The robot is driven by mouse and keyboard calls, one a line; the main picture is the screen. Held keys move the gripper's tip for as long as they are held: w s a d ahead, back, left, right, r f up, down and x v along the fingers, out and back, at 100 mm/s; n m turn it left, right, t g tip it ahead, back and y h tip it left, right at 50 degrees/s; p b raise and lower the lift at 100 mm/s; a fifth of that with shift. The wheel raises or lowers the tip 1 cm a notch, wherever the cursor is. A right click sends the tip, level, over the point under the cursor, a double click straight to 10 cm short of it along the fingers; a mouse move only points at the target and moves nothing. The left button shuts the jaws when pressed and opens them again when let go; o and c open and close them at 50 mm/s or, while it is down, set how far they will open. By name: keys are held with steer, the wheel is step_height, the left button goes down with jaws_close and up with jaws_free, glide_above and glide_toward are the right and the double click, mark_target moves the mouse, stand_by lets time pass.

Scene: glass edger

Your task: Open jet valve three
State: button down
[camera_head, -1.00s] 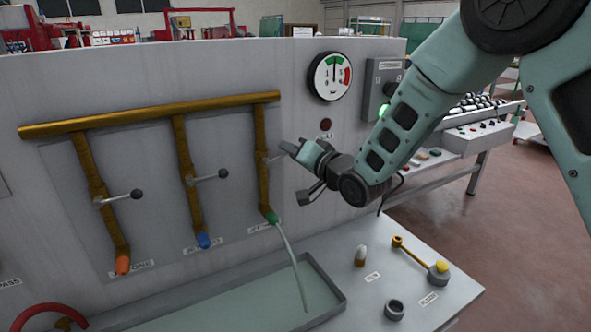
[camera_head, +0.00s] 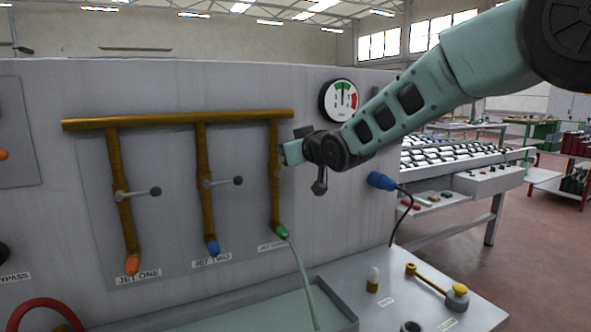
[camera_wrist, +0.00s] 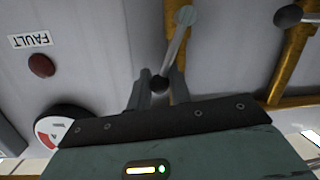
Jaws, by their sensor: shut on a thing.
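The jet three pipe (camera_head: 274,190) is the rightmost of the brass pipes, with a green nozzle (camera_head: 282,232). A stream of water (camera_head: 303,275) runs from this nozzle into the trough. In the wrist view, the jet three lever (camera_wrist: 176,50) is a silver rod ending in a dark knob (camera_wrist: 158,84). My gripper (camera_wrist: 157,92) is shut on that knob, a finger on each side. In the head view, my gripper (camera_head: 290,152) is just right of the pipe and hides most of the lever.
The jet one lever (camera_head: 142,193) and jet two lever (camera_head: 224,182) stick out to the right of their pipes. A round gauge (camera_head: 340,100) is above my wrist. A blue plug (camera_head: 381,180) with a cable is at the right. The trough (camera_head: 335,300) is below.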

steer(key=a+n+b, duration=0.1)
steer(key=b, duration=0.1)
steer(key=s+a+n+h+b, duration=0.1)
steer(key=n+b, duration=0.1)
steer(key=b, duration=0.1)
steer(key=shift+f+n, duration=0.2)
steer(key=shift+n, duration=0.1)
steer(key=shift+a+b, duration=0.1)
steer(key=shift+b, duration=0.2)
steer(key=c, duration=1.3)
jaws_free()
steer(key=shift+c, duration=0.2)
steer(key=shift+r, duration=0.25)
steer(key=p+v, duration=0.5)
steer(key=v, duration=1.2)
steer(key=shift+s, duration=0.25)
steer(key=shift+a+f, duration=0.1)
steer(key=shift+f, duration=0.05)
